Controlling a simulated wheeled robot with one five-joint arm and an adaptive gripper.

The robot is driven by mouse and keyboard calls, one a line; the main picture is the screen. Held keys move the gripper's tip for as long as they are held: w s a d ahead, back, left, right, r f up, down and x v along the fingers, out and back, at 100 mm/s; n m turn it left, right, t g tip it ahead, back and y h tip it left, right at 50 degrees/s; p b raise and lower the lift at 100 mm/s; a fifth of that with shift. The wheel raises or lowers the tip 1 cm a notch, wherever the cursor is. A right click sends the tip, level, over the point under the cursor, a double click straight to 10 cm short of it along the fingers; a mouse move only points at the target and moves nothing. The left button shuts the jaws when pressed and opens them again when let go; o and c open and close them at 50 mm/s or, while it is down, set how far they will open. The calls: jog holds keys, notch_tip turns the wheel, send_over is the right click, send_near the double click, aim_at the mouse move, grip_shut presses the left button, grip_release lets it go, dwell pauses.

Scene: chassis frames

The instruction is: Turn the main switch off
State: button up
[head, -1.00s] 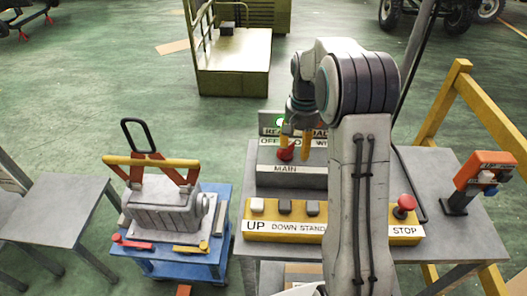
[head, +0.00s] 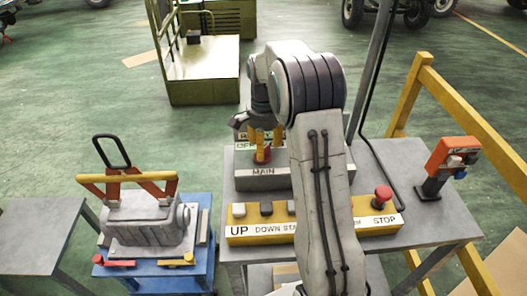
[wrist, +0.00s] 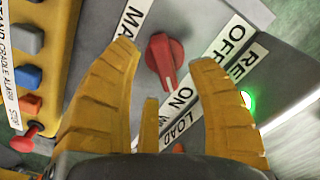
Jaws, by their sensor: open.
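The red main switch (head: 262,156) is a rotary knob on the grey MAIN box (head: 263,183). In the wrist view the knob (wrist: 163,58) has a white mark on its lower end, pointing towards the ON side of the label strip. The OFF label (wrist: 231,38) lies up and to the right. My gripper (head: 264,147) is over the box, its yellow fingers around the knob. In the wrist view my gripper (wrist: 163,62) is open, with the knob between its spread fingers and a gap on each side. I cannot tell how far above the knob the tips are.
A green lamp (wrist: 246,99) is lit beside the READY label. A yellow button panel (head: 247,233) with a red STOP button (head: 383,193) stands in front of the box. A blue cart (head: 205,262) is left, an orange device (head: 452,154) right.

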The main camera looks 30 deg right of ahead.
jog(key=shift+f, duration=1.4)
jog(key=shift+c, duration=0.6)
grip_shut()
